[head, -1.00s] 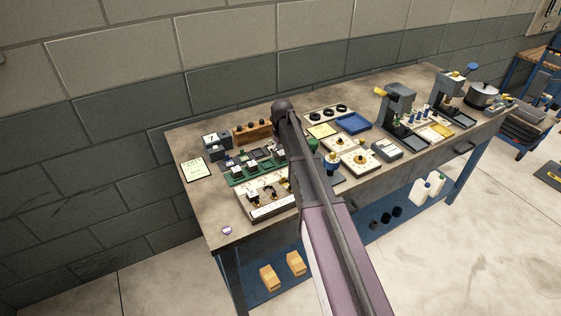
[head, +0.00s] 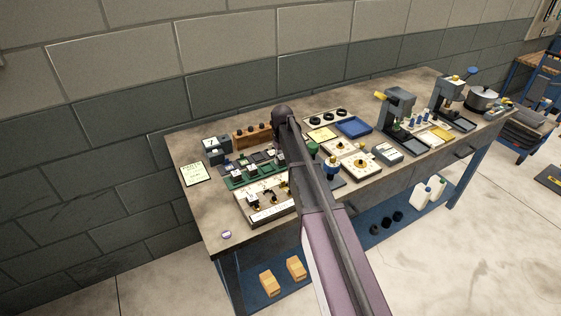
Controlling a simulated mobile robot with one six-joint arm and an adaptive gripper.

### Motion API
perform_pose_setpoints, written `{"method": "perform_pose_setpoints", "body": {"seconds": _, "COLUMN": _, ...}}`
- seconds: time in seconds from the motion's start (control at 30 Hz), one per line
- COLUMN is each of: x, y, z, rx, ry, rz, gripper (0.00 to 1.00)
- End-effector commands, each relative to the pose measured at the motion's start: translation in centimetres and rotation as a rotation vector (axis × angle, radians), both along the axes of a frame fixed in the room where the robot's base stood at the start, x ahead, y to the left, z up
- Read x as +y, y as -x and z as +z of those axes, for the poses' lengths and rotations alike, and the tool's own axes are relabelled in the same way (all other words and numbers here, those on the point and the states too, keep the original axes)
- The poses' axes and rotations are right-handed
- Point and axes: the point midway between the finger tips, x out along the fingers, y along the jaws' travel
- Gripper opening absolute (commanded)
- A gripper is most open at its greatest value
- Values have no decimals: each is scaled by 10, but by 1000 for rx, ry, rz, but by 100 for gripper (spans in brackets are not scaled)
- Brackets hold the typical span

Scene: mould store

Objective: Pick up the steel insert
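My arm reaches up the middle of the head view to a dark rounded joint over the workbench (head: 205,225). My gripper does not show; the arm hides whatever is behind it. I cannot pick out the steel insert for certain at this size. Several small grey and dark pieces sit on and around a green tray (head: 236,184) on the bench's left part, just left of my arm. A white board with small black and brass fittings (head: 270,213) lies in front of that tray.
A dark block with a number plate (head: 215,150) and a wooden rack (head: 252,135) stand at the back left. A blue tray (head: 354,127), two grey presses (head: 398,106) (head: 451,92) and a pot (head: 484,97) stand to the right. The bench's front left corner is mostly bare.

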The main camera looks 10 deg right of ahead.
Motion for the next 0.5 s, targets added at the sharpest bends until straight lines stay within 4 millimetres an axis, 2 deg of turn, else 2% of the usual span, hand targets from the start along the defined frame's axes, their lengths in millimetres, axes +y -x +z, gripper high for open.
{"method": "perform_pose_setpoints", "body": {"seconds": 0.03, "x": 0, "y": 0, "z": 0, "rx": 0, "ry": -1, "rz": 0, "gripper": 11}}
{"method": "perform_pose_setpoints", "body": {"seconds": 0.07, "x": 0, "y": 0, "z": 0, "rx": 0, "ry": -1, "rz": 0, "gripper": 2}}
{"method": "perform_pose_setpoints", "body": {"seconds": 0.1, "x": 0, "y": 0, "z": 0, "rx": 0, "ry": -1, "rz": 0, "gripper": 0}}
{"method": "perform_pose_setpoints", "body": {"seconds": 0.5, "x": 1, "y": 0, "z": 2, "rx": 0, "ry": 0, "rz": 1, "gripper": 0}}
